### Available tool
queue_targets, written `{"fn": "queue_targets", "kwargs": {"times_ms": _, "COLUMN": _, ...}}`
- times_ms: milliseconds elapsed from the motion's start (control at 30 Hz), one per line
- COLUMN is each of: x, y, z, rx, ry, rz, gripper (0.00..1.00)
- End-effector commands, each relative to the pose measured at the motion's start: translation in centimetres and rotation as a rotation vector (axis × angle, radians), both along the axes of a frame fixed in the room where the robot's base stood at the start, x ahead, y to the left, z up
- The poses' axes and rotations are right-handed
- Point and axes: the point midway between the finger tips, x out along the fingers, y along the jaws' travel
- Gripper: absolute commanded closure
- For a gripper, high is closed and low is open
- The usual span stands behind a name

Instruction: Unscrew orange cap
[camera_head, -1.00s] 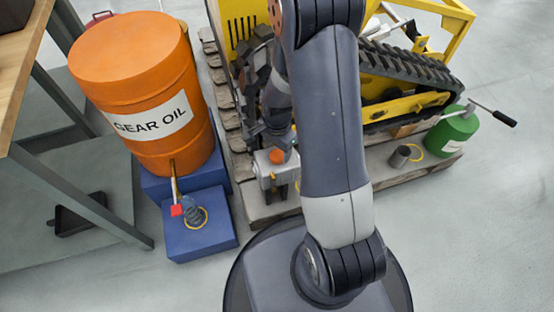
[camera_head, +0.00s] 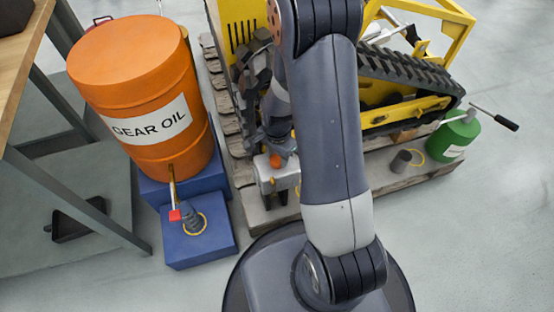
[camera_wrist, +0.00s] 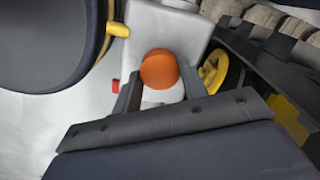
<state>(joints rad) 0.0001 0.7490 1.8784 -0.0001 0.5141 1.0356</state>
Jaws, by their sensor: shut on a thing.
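The orange cap (camera_wrist: 159,69) is round and sits between the two fingers of my gripper (camera_wrist: 159,84) in the wrist view. The fingers are shut on its sides. The cap also shows in the head view (camera_head: 276,161), on top of a pale grey housing (camera_head: 284,178) at the near end of the tracked carrier. The housing fills the upper middle of the wrist view (camera_wrist: 165,30). I cannot tell whether the cap is still threaded on. My arm hides part of the housing's right side in the head view.
An orange gear oil drum (camera_head: 140,95) stands on a blue stand (camera_head: 200,232) at the left, with a red-handled tap. The black track (camera_head: 410,70) and a green can (camera_head: 452,135) are at the right. A table (camera_head: 22,75) edges the left. Grey floor is open at lower right.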

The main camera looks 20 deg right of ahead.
Motion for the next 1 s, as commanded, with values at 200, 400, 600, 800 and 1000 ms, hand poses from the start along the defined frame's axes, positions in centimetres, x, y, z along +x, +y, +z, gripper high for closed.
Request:
{"fn": "queue_targets", "kwargs": {"times_ms": 200, "x": -0.01, "y": 0.01, "z": 0.00, "rx": 0.000, "ry": 0.000, "rz": 0.200, "gripper": 0.76}}
{"fn": "queue_targets", "kwargs": {"times_ms": 400, "x": -0.02, "y": 0.01, "z": 0.00, "rx": 0.000, "ry": 0.000, "rz": 0.424, "gripper": 0.76}}
{"fn": "queue_targets", "kwargs": {"times_ms": 600, "x": -0.02, "y": 0.01, "z": -0.01, "rx": 0.001, "ry": 0.001, "rz": 0.647, "gripper": 0.76}}
{"fn": "queue_targets", "kwargs": {"times_ms": 800, "x": -0.03, "y": 0.02, "z": -0.01, "rx": 0.001, "ry": 0.001, "rz": 0.814, "gripper": 0.76}}
{"fn": "queue_targets", "kwargs": {"times_ms": 1000, "x": -0.05, "y": 0.02, "z": -0.02, "rx": 0.000, "ry": 0.001, "rz": 0.842, "gripper": 0.76}}
